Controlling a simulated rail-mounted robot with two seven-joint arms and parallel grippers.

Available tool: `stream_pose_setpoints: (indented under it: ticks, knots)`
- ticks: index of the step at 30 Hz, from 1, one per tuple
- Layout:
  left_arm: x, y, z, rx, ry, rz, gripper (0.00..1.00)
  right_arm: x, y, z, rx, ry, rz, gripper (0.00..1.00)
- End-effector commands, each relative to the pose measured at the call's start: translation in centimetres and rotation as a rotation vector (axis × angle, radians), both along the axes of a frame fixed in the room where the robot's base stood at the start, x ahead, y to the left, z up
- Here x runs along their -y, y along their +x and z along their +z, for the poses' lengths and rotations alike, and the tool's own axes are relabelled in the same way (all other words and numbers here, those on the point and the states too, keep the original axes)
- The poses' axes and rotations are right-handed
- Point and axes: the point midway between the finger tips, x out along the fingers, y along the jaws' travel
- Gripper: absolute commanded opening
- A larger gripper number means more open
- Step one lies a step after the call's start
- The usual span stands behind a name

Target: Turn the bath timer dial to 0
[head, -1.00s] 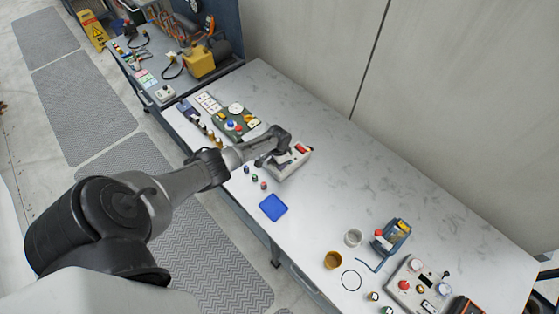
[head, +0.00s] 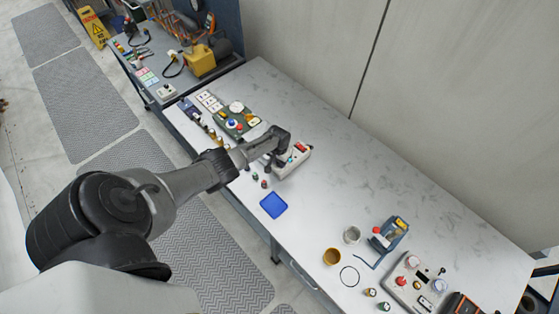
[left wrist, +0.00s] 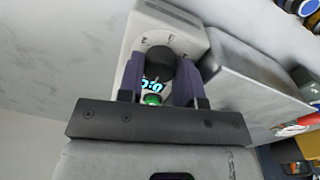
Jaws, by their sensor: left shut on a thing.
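The bath timer is a pale box (head: 297,158) on the white worktop, with a red patch on top in the head view. In the left wrist view its face (left wrist: 133,40) carries printed numerals around a dark round dial (left wrist: 160,63). A lit cyan display (left wrist: 152,86) and a green button (left wrist: 152,99) sit just below the dial. My left gripper (left wrist: 160,76) is shut on the dial, one finger on each side. It also shows over the box in the head view (head: 282,158). I cannot tell which numeral the dial points at. My right gripper is not in view.
A green panel with buttons (head: 236,122) stands just beyond the timer. A blue mat (head: 273,205) and small coloured pieces lie on the near side. Cups (head: 332,257), a blue device (head: 393,235) and a control box (head: 409,285) stand further right. The worktop's middle is clear.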

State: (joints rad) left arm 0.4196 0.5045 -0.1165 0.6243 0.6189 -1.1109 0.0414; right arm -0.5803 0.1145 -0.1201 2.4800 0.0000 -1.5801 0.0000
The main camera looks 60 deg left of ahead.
Motion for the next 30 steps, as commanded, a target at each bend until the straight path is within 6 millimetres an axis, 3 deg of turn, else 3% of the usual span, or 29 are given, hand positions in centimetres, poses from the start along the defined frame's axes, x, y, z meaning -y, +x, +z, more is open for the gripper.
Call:
stream_pose_setpoints:
  ticks: [9,10,13,23,30]
  knots:
    - [0.0,0.1,0.1,0.001,-0.002,0.0,0.09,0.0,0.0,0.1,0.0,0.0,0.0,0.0]
    - [0.0,0.1,0.1,0.001,-0.002,0.0,0.34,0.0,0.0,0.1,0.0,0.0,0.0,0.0]
    - [0.0,0.1,0.1,0.001,-0.002,0.0,0.43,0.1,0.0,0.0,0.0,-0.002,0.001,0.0]
    - [0.0,0.0,0.5,0.001,0.0,-0.001,0.43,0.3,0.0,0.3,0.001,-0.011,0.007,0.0]
    - [-0.2,-0.1,3.9,0.003,0.001,-0.003,0.43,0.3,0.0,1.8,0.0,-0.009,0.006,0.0]
